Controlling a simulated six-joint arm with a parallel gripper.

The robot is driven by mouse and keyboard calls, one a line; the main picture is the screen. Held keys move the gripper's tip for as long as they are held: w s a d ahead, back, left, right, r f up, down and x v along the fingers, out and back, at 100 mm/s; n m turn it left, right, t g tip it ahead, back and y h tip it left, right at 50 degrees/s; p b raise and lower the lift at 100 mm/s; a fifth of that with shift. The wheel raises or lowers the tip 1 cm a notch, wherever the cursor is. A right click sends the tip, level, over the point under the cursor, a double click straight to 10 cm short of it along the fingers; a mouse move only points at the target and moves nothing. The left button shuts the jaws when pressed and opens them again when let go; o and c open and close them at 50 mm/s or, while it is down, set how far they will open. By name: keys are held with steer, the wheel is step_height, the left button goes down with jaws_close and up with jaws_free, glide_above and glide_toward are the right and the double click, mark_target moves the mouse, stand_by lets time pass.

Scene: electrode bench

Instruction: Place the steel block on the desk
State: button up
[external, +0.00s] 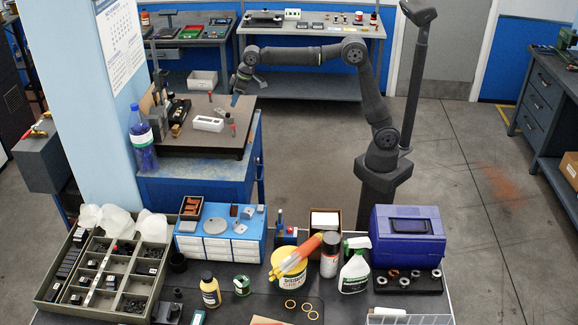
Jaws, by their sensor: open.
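My gripper (237,98) hangs from my arm at upper centre-left, pointing down near the right back edge of a dark plate (237,141) on a blue cabinet. It is open, and I see nothing between its small jaws. I cannot tell for certain which item is the steel block. A small grey block (248,212) lies on top of a blue and white drawer unit (264,239) on the front desk (330,297). A grey disc (215,226) lies on the same unit. My gripper is far behind these items.
The front desk is crowded: a compartment tray (42,296) at left, a yellow tub (287,273), a spray bottle (354,275) and a blue case (408,236) at right.

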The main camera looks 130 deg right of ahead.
steer(key=v, duration=0.4)
steer(key=shift+s+r, duration=0.1)
steer(key=shift+r, duration=0.25)
steer(key=shift+o, duration=0.9)
steer(key=shift+s+a+r, duration=0.1)
steer(key=shift+a+r, duration=0.05)
steer(key=shift+r, duration=0.1)
steer(key=o, duration=0.4)
steer(key=shift+r, duration=0.15)
steer(key=shift+c, duration=0.2)
steer(key=o, duration=0.8)
steer(key=shift+c, duration=0.2)
